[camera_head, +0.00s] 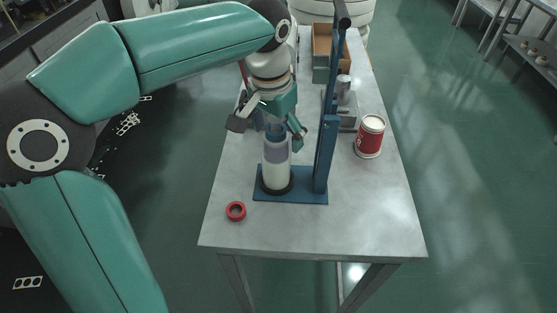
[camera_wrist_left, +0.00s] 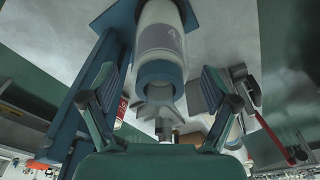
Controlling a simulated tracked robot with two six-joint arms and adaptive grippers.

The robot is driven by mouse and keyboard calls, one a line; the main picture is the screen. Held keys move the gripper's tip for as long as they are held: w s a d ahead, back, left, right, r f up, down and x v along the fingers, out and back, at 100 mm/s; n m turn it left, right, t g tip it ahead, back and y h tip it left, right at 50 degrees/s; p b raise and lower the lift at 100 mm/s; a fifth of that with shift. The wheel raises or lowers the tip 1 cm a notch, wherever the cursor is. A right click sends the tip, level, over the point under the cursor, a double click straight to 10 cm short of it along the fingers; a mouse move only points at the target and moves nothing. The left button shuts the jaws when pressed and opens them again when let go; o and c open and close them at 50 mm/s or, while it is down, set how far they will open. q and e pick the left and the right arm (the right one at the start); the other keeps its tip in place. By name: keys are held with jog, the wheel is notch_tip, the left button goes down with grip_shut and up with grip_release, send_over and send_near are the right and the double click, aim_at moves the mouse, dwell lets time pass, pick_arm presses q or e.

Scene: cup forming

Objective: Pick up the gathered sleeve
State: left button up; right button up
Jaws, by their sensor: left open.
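A white upright cylinder (camera_head: 276,178) with a grey-violet band and a blue, hollow upper end stands on the blue stand's base. The band (camera_head: 276,150) looks like the gathered sleeve, but I cannot tell its edges clearly. In the wrist view the left gripper (camera_wrist_left: 160,98) holds nothing. My right gripper is out of view.
A blue post (camera_head: 325,155) rises from the base plate (camera_head: 300,197), close to the right of the cylinder. A red ring (camera_head: 236,211) lies at the front left of the table (camera_head: 330,235). A red-and-white can (camera_head: 370,138) stands right. A brown box (camera_head: 322,42) is at the back.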

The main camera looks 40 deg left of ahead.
pick_arm(q)
jog(key=c, duration=1.6)
